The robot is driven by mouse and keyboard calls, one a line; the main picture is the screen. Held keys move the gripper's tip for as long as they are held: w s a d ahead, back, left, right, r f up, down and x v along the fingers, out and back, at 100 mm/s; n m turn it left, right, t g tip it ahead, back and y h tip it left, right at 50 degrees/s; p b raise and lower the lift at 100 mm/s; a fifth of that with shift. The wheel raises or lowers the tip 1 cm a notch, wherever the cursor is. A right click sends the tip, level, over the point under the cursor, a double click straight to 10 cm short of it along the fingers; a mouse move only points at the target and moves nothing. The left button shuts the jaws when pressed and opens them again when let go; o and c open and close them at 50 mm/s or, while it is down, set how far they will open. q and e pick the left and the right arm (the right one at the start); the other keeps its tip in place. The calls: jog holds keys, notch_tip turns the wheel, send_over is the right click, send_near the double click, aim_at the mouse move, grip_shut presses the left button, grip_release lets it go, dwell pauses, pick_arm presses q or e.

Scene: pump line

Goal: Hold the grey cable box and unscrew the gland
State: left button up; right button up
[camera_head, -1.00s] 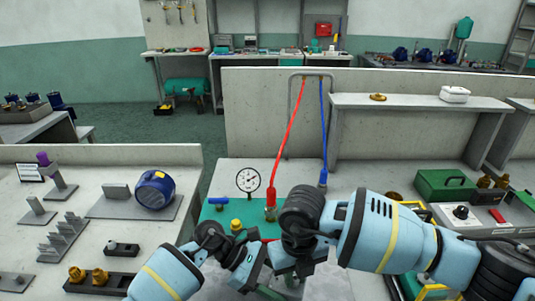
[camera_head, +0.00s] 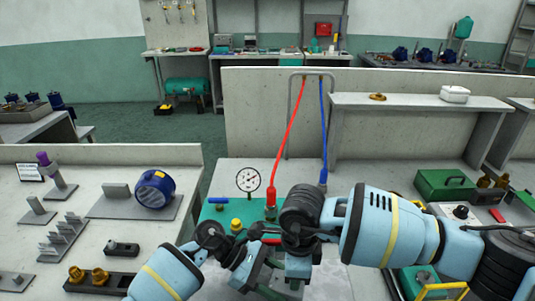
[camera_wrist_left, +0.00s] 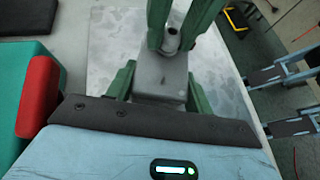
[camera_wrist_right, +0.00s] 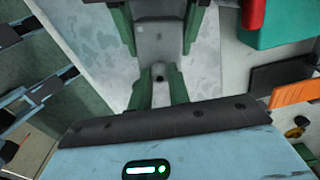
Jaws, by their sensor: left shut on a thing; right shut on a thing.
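The grey cable box (camera_wrist_left: 163,78) sits between the green fingers of my left gripper (camera_wrist_left: 158,82), which is shut on it. The box also shows at the top of the right wrist view (camera_wrist_right: 168,38). The gland (camera_wrist_right: 158,73) is a small dark-holed round piece at the end of the box. My right gripper (camera_wrist_right: 159,88) is shut on the gland, with one green finger on each side. In the head view both grippers meet low in the middle, and my arms hide the box and gland there.
A teal board with a pressure gauge (camera_head: 248,180) stands just behind my grippers, with a red hose (camera_head: 285,135) and a blue hose (camera_head: 323,130) rising from the bench. A green toolbox (camera_head: 445,186) is at the right. A blue motor (camera_head: 154,189) is at the left.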

jog(key=n, duration=0.4)
jog(key=shift+n, duration=0.4)
jog(key=o, duration=0.8)
jog(key=shift+r, duration=0.15)
jog(key=shift+r, duration=1.9)
jog(key=shift+f, duration=0.15)
